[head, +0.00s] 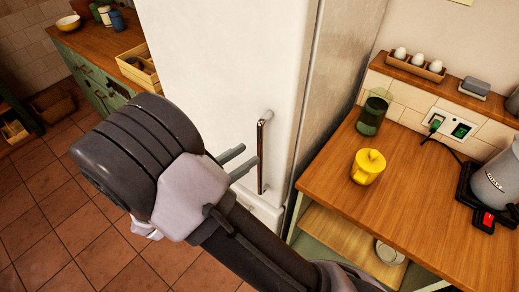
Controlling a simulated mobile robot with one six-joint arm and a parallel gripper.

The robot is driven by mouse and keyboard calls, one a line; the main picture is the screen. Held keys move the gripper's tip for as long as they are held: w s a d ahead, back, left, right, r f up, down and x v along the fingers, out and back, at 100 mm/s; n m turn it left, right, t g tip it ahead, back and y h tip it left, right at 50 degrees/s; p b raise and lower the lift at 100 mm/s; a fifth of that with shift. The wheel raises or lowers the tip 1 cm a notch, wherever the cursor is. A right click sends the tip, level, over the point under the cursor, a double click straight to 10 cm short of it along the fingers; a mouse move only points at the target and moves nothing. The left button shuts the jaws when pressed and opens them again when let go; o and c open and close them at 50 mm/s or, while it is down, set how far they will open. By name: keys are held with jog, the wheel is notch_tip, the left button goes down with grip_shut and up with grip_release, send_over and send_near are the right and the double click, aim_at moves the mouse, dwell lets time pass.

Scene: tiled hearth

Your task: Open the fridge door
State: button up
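The white fridge (225,60) stands upright in the middle of the head view, and its door looks closed. A slim vertical handle (261,172) is on the door near its right edge, its bar dark and copper-toned with a light bracket at the top. My gripper (250,154) is beside the handle's middle, just left of it in the picture. Its two grey fingers are parted, with nothing seen between them. I cannot tell whether the fingertips touch the handle. My arm hides the lower part of the fridge.
A green cabinet (95,85) is at the far left. Tiled floor (60,225) at the left is clear.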

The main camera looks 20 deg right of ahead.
aim_at(258, 148)
jog(key=b+x, duration=0.1)
jog(key=x, duration=0.5)
grip_shut()
dwell(1.2)
